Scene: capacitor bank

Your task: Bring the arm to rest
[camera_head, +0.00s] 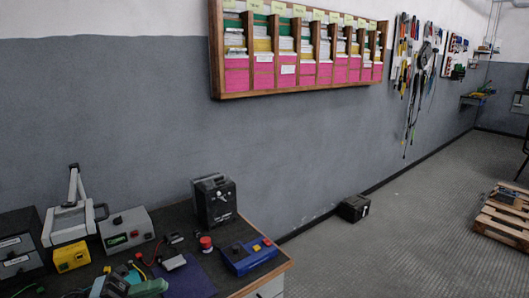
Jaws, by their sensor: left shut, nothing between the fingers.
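I cannot make out either of my arms or grippers in the head view. A dark workbench (178,222) fills the lower left of the picture. On it stand a light grey A-shaped frame (73,192), a yellow box (71,257), a grey box with a green label (126,230) and a black device with a handle (214,201). A blue box with buttons (248,256) lies near the bench's right edge, with a red button (206,244) beside it.
A wooden rack (300,50) with pink, yellow and green sheets hangs on the wall. Tools and cables (413,75) hang to its right. A black box (354,208) sits on the floor by the wall. A wooden pallet (505,217) lies at the right. The floor between them is clear.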

